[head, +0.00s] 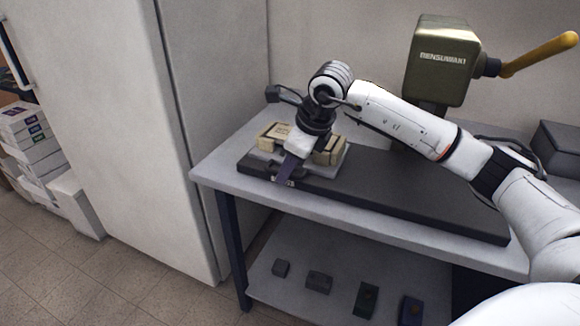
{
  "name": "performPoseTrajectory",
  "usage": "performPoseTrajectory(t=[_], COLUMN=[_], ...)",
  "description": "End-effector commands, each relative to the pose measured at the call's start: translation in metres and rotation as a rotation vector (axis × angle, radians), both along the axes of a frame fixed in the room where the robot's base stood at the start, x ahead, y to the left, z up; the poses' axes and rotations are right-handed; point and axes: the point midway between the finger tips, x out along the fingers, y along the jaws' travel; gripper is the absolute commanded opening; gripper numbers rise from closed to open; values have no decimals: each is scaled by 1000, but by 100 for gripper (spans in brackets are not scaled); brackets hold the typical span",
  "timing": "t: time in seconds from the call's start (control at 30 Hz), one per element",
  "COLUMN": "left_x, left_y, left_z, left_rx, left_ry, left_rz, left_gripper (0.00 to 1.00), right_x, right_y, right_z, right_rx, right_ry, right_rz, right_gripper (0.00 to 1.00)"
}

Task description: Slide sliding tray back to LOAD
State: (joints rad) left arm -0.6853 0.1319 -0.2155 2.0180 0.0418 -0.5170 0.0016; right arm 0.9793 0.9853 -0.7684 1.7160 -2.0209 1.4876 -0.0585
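The sliding tray (331,172) is a light grey plate at the left end of a long dark base (425,205) on the bench. Beige blocks (328,152) sit on it, one on either side of my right gripper. My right gripper (289,168) reaches down over the front middle of the tray, where a dark purple strip shows at its tip. The gap between its fingers is hidden, and I cannot tell whether it touches the tray. No LOAD marking is readable. My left gripper is out of view.
A dark olive press head (437,62) with a yellow lever (540,53) stands behind my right arm. The base is clear right of the tray. Small blocks (319,281) lie on the lower shelf (338,302). A tall pale cabinet (110,120) stands at left.

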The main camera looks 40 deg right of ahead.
Motion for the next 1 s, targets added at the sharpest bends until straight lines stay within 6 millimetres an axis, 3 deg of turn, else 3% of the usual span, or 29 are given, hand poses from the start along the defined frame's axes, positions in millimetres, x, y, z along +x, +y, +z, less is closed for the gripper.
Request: performPoseTrajectory(t=[0.27,0.7,1.0], left_x=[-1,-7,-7], left_y=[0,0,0], left_z=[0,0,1], left_rx=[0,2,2], left_ry=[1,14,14], left_rz=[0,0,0], left_gripper=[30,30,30], right_x=[-2,-33,-43], right_y=[-2,-6,-7], right_z=[3,73,93], right_rx=[-2,-3,-1], right_ry=[3,-2,2], right_rz=[-2,0,1], right_gripper=[30,30,30])
